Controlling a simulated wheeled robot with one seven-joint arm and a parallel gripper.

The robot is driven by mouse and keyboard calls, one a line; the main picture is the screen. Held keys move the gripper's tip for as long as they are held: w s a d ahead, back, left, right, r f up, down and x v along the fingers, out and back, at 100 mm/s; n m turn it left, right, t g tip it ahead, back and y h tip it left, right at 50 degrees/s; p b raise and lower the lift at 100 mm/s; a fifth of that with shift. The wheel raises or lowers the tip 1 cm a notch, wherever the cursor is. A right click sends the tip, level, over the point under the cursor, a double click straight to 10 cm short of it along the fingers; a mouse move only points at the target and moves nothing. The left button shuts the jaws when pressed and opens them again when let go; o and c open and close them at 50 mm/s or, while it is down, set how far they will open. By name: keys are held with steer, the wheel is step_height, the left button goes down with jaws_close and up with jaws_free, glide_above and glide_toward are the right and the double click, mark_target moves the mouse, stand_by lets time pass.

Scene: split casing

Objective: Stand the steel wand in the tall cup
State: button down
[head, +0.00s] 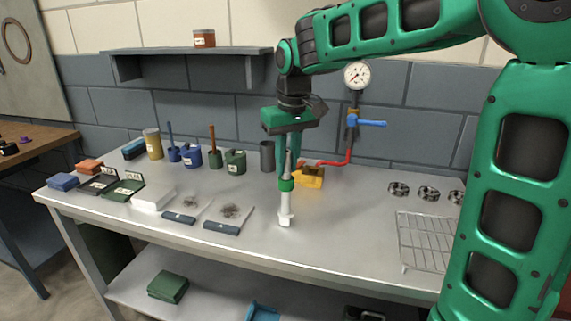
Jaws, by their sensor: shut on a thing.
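I take this for the steel wand. Its lower end shows in front of the bench top; I cannot tell whether it touches. A dark grey tall cup (267,156) stands behind and to the left of the gripper, near the back of the bench. Its right side is partly hidden by the gripper, and its inside cannot be seen.
Blue and green pots (235,161), some holding tools, and a yellow tin (153,144) stand left of the cup. A wire rack (425,242) lies at front right.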

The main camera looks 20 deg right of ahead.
steer(key=shift+f, duration=0.15)
steer(key=c, duration=1.6)
jaws_free()
steer(key=r, duration=0.4)
steer(key=s+r, duration=0.1)
steer(key=r, duration=0.7)
steer(key=shift+s+d, duration=0.15)
steer(key=shift+s, duration=0.25)
steer(key=s+d+f+m, duration=0.5)
steer(key=s+d+f, duration=0.6)
steer(key=s+d, duration=0.25)
steer(key=s+d+f+m, duration=0.1)
steer(key=s+f, duration=0.2)
steer(key=s, duration=0.2)
steer(key=s+d+f+m+g, duration=0.1)
steer(key=s+f, duration=0.3)
steer(key=s, duration=0.2)
steer(key=s+d+f+m, duration=0.1)
steer(key=s+f, duration=0.3)
steer(key=s, duration=0.1)
steer(key=shift+s+d+f+g, duration=0.2)
steer(key=shift+d+g, duration=0.1)
steer(key=shift+d, duration=0.1)
